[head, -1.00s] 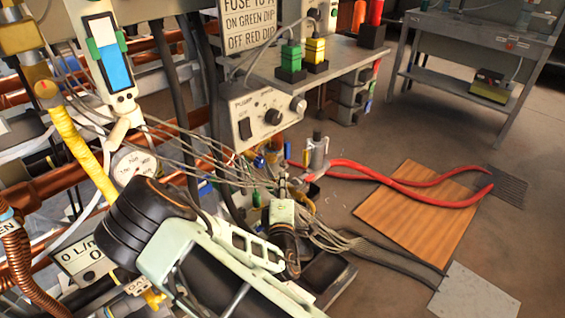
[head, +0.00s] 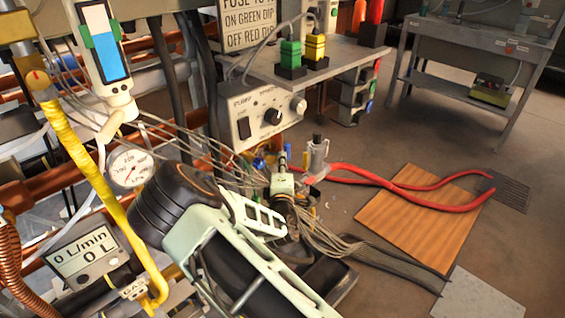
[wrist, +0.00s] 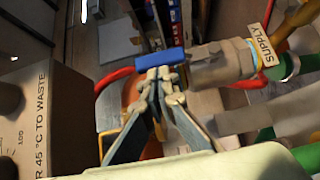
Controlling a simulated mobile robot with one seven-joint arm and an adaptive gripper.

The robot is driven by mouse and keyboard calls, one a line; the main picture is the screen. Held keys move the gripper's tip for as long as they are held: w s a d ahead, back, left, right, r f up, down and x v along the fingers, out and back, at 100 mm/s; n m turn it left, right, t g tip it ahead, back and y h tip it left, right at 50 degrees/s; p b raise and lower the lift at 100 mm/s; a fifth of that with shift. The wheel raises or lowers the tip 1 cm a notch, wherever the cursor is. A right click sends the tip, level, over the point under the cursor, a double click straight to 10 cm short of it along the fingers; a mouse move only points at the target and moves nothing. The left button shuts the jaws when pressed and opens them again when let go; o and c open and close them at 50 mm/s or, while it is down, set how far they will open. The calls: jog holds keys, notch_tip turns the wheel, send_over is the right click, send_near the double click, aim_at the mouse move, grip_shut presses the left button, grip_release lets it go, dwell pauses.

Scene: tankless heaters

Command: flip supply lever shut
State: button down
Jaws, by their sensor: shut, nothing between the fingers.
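In the wrist view a short blue lever (wrist: 160,60) sits at the left end of a metal valve body (wrist: 222,64). A tag reading SUPPLY (wrist: 262,45) is on the pipe to its right. The lever runs roughly across the picture, about in line with the valve body. My gripper (wrist: 158,82) is shut and empty, with its fingertips right at the lever's near side. I cannot tell whether they touch it. In the head view my arm fills the lower middle, and I cannot make out the lever there.
In the head view a pressure gauge (head: 130,168), a flow display (head: 84,255) reading 0 L/min and a yellow pipe (head: 90,180) stand left of my arm. A pump control box (head: 262,117) is behind. A lettered box (wrist: 52,125) stands left in the wrist view.

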aim_at(290, 148)
jog(key=shift+d+r, duration=0.1)
jog(key=shift+r, duration=0.05)
jog(key=shift+w+d+g+p, duration=0.15)
jog(key=shift+g+p, duration=0.15)
jog(key=shift+p, duration=0.25)
jog(key=shift+w+d+r+m+p, duration=0.15)
jog(key=shift+r+m+p, duration=0.05)
jog(key=shift+m+p, duration=0.3)
jog(key=d+m+g+p, duration=0.1)
jog(key=p, duration=0.1)
jog(key=w+r+g+p, duration=0.1)
jog(key=shift+w+d+r+m+y+p, duration=0.15)
jog(key=shift+w+d+m+y+p, duration=0.15)
jog(key=shift+d+m+p, duration=0.1)
jog(key=w+d+f+m+g+y+p, duration=0.3)
jog(key=w+d+f+m+g+p, duration=0.1)
jog(key=w+d+f+g+p, duration=0.1)
jog(key=shift+w+d+f+g+y+p, duration=0.35)
jog(key=shift+w+g+p, duration=0.35)
jog(key=shift+p, duration=0.7)
jog(key=shift+s, duration=0.15)
